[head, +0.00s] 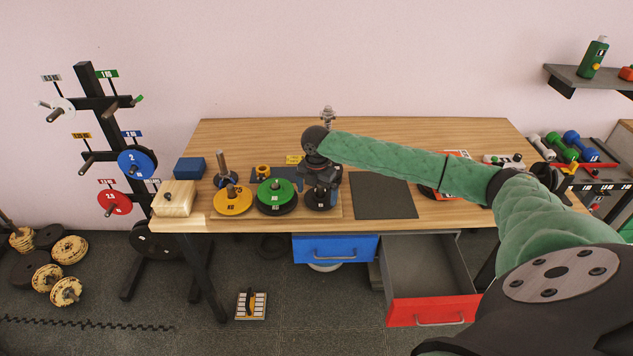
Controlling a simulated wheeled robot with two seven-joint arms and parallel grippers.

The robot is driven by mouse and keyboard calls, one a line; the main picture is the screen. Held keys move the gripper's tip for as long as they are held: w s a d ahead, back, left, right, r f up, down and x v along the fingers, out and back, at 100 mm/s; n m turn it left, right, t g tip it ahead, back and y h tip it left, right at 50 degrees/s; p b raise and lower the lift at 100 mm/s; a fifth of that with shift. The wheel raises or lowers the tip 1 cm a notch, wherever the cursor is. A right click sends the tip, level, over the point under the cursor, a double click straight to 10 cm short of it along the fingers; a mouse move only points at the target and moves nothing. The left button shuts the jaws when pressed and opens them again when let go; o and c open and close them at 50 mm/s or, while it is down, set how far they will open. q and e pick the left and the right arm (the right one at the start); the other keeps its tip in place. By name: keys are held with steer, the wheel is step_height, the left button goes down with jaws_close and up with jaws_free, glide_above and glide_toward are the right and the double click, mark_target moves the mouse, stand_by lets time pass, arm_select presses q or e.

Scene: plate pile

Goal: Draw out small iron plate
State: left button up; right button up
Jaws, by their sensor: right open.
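A dark iron-looking plate (318,203) lies flat at the right end of a wooden board (334,214) on the table. My right gripper (321,190) is directly above this plate, pointing down, open; its fingers partly hide the plate, and I cannot tell whether they touch it. To the left, a green plate (274,188) lies on top of a larger black plate (278,209). I cannot tell for sure which dark plate is the small iron one. My left gripper is not in view.
A dark square mat (382,196) lies empty right of the board. A pale wooden block (175,199) and a blue box (190,168) stand at the left. Below, the blue drawer (335,248) looks shut and the red drawer (432,311) is open. A plate rack (102,130) stands left.

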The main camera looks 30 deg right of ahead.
mark_target(317, 202)
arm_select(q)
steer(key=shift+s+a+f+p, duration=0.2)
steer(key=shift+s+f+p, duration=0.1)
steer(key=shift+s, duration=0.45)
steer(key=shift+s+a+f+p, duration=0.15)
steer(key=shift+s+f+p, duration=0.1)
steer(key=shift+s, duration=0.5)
arm_select(e)
steer(key=shift+f, duration=1.85)
steer(key=c, duration=1.1)
steer(key=shift+r, duration=0.15)
steer(key=shift+c, duration=0.3)
steer(key=shift+r, duration=0.15)
steer(key=shift+r+p, duration=0.35)
steer(key=shift+p, duration=0.05)
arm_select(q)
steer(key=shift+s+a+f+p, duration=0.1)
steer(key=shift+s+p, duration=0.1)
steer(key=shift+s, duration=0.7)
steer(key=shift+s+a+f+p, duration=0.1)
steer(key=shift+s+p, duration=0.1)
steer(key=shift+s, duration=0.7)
arm_select(e)
steer(key=shift+r, duration=0.45)
